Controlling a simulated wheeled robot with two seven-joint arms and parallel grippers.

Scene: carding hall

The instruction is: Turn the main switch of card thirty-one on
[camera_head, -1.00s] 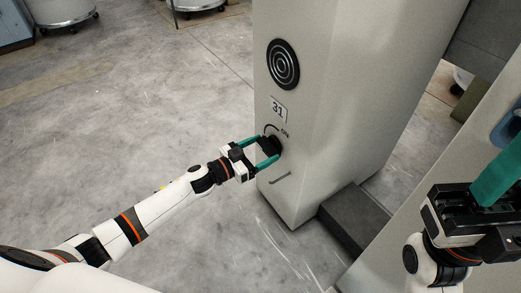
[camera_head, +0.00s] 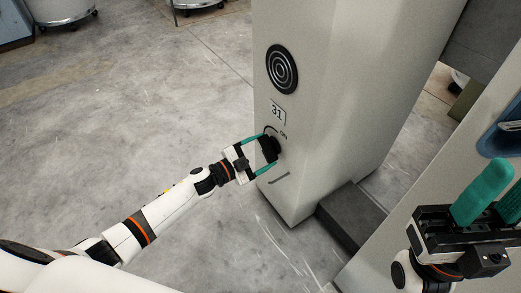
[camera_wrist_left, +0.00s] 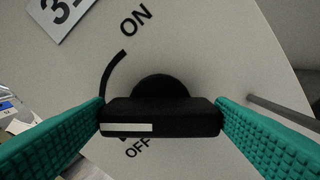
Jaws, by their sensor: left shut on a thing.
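The main switch is a black rotary knob with a bar handle on the pale face of card 31. It shows in the head view (camera_head: 270,147) and close up in the left wrist view (camera_wrist_left: 162,117). A white mark lies on the bar's left end in the wrist view, nearest the OFF label (camera_wrist_left: 138,148). The ON label (camera_wrist_left: 136,20) stands above, with a curved line leading toward it. My left gripper (camera_head: 267,155) is shut on the bar, one teal finger at each end. My right gripper (camera_head: 492,195) is empty at the right edge, its fingers apart.
The pale machine housing (camera_head: 335,120) carries a number plate 31 (camera_head: 277,112) and a round ringed disc (camera_head: 282,69) above the switch. A dark step (camera_head: 350,222) stands at its foot. The concrete floor (camera_head: 130,110) on the left is clear.

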